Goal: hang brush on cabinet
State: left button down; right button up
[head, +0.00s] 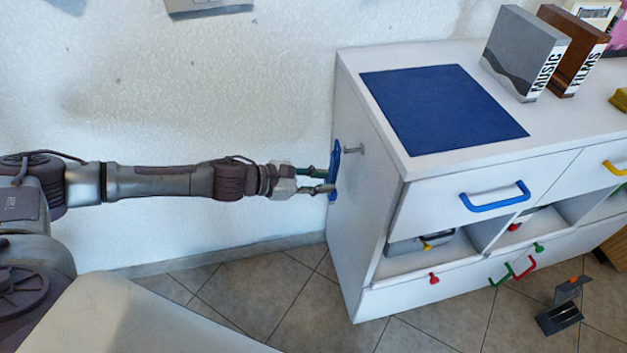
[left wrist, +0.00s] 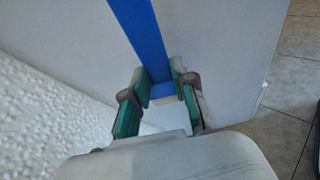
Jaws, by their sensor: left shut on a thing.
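The white cabinet (head: 365,215) stands right of my left arm. A grey peg (head: 354,149) sticks out from its left side panel. The brush (head: 335,168) shows as a narrow blue upright piece beside that panel, close to the peg; I cannot tell whether it hangs on the peg. My left gripper (head: 331,180) is shut on the brush. In the left wrist view, the green-padded fingers (left wrist: 165,92) close on the lower end of the blue strip (left wrist: 143,38). The brush's bristles cannot be made out. My right gripper is not in view.
A blue mat (head: 442,107), a grey MUSIC box (head: 522,55) and a brown FILMS box (head: 572,55) are on the cabinet top. Drawers have coloured handles. A dark dustpan-like object (head: 558,318) is on the tiled floor. A white wall (head: 200,100) stands behind my arm.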

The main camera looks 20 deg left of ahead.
aim_at(329, 181)
pick_arm(q)
jog(key=shift+w+d+f, duration=0.1)
jog(key=shift+w+d, duration=0.25)
jog(key=shift+d, duration=0.2)
jog(key=shift+w+d, duration=0.3)
jog(key=shift+d, duration=0.2)
jog(key=shift+w+d+f, duration=0.3)
jog(key=shift+d, duration=0.3)
